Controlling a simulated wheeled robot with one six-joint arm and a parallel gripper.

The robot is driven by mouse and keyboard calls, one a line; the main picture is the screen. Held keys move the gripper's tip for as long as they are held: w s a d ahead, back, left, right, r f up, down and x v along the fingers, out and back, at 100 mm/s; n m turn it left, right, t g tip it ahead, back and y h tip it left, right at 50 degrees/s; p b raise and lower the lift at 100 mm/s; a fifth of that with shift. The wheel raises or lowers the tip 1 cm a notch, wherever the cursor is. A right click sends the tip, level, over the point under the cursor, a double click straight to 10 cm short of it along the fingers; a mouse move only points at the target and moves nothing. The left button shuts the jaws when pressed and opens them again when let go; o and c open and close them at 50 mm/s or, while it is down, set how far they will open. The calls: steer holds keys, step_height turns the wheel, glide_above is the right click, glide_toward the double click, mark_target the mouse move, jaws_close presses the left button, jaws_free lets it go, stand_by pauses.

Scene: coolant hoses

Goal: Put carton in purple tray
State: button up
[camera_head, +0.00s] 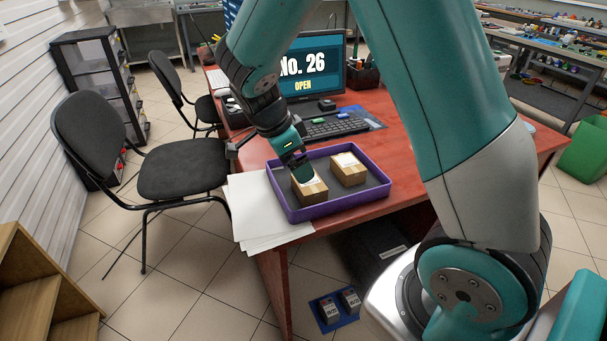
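The purple tray (340,207) lies on the front left of the red desk, over the edge of some white papers. Two brown cartons are inside it. The left carton (312,195) stands in the tray's left part, directly under my gripper (303,175). The right carton (349,171) stands apart from it, towards the back right, with a white label on top. My gripper points down at the left carton's top and hides part of it. Its fingers are too small and covered to show whether they are open or shut, or whether they touch the carton.
A keyboard (338,127) and a monitor (312,68) stand behind the tray. White papers (259,208) lie to its left. A black chair (178,172) stands left of the desk. Two dark boxes (339,305) sit on a blue mat on the floor.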

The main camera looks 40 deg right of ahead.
steer(key=s+a+r+n+y, duration=0.4)
steer(key=s+a+n, duration=0.5)
steer(key=n, duration=0.5)
steer(key=s+a+r+n+t+y, duration=0.1)
steer(key=s+a+r+n+y, duration=0.3)
steer(key=s+a+r+n, duration=0.4)
steer(key=s+a+n, duration=0.1)
steer(key=s+n, duration=0.2)
steer(key=n, duration=0.3)
steer(key=shift+s+a+r, duration=0.15)
steer(key=shift+a, duration=0.05)
